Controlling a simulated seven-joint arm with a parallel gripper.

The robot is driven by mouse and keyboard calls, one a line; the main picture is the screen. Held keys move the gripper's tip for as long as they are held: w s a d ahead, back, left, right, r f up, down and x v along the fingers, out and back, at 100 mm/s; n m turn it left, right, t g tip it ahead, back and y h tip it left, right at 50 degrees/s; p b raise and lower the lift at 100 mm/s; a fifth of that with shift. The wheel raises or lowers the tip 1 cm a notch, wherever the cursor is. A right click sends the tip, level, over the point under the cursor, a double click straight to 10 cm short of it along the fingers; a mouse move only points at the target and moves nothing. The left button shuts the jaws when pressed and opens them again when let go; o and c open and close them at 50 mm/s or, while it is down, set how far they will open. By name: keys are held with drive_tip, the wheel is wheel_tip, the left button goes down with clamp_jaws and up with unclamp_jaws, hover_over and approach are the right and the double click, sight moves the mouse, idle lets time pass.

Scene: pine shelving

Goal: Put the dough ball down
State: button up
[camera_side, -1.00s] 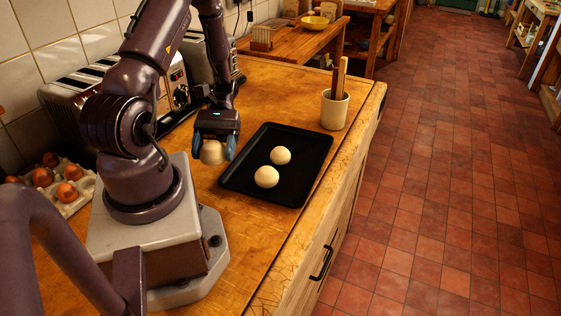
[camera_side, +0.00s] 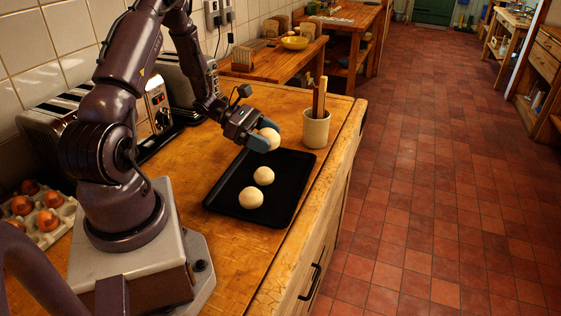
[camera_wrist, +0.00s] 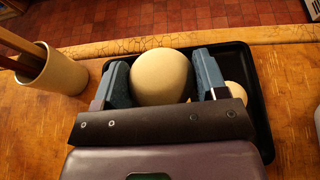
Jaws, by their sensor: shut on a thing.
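A pale dough ball (camera_side: 268,138) is held between the blue fingers of my gripper (camera_side: 264,142), over the far end of a black baking tray (camera_side: 225,199). In the wrist view the dough ball (camera_wrist: 161,77) sits between both fingers of my gripper (camera_wrist: 163,80), with the tray (camera_wrist: 237,62) behind it. Two more dough balls, a nearer one (camera_side: 250,197) and a middle one (camera_side: 263,176), rest on the tray. One of them (camera_wrist: 235,90) shows partly behind a finger in the wrist view. I cannot tell whether the held ball touches the tray.
A cream pot (camera_side: 316,129) with wooden utensils stands close beyond the tray, right of my gripper. A toaster (camera_side: 150,110) stands by the wall. An egg carton (camera_side: 45,220) is at the left. The counter's front edge runs along the tray's right side.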

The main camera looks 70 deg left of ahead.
drive_tip(key=w+a+f, duration=0.2)
drive_tip(key=w, duration=0.2)
hover_over(286, 164)
drive_tip(key=f, duration=0.5)
drive_tip(key=shift+s+d+f, duration=0.1)
drive_tip(key=shift+s+d, duration=0.05)
drive_tip(key=shift+s, duration=0.1)
drive_tip(key=shift+w+f, duration=0.15)
drive_tip(key=shift+f, duration=1.55)
drive_tip(key=shift+o, duration=1.1)
drive_tip(key=shift+f, duration=0.15)
drive_tip(key=shift+o, duration=0.8)
